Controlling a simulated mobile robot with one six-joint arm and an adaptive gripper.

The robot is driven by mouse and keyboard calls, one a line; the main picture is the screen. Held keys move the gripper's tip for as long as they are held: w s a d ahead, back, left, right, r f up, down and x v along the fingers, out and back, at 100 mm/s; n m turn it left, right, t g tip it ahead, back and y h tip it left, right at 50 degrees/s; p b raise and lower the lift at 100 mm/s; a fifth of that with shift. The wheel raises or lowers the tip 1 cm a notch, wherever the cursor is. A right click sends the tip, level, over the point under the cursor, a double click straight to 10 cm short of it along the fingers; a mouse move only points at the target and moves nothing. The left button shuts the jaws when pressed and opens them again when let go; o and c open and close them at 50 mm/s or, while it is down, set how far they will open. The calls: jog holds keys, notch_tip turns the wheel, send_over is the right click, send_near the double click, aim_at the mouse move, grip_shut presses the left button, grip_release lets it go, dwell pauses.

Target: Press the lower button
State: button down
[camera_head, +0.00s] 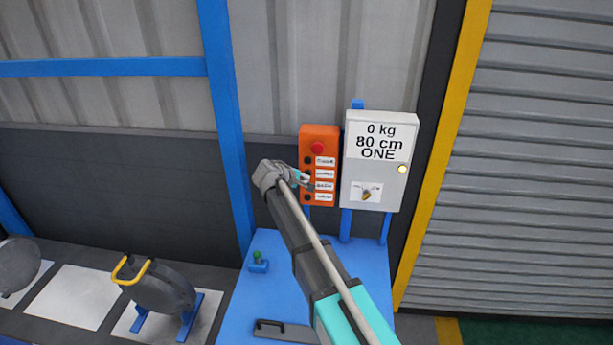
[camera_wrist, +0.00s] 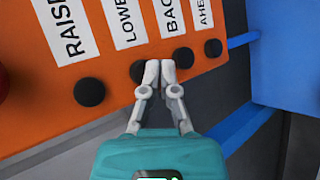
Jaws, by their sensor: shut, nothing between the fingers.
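The orange control box (camera_head: 319,141) hangs on the wall side, with a red button (camera_head: 317,148) at its top and a column of black buttons beside white labels. In the wrist view the labels read RAISE, LOWE(R), BAC(K) and AHE(AD), partly cut off. The lower button (camera_wrist: 138,84) is black and sits below the LOWER label (camera_wrist: 116,22). My gripper (camera_wrist: 160,72) is shut and empty. Its fingertips are in front of the panel between the lower button and the back button (camera_wrist: 183,57), partly covering the lower button. I cannot tell whether they touch the panel.
The raise button (camera_wrist: 89,91) and ahead button (camera_wrist: 213,47) flank these. A grey display box (camera_head: 376,185) reading "0 kg 80 cm ONE" is right of the control box. A blue post (camera_head: 225,110) stands left. A blue table (camera_head: 262,290) lies below.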

jog(key=shift+s+a, duration=0.1)
jog(key=shift+s, duration=2.8)
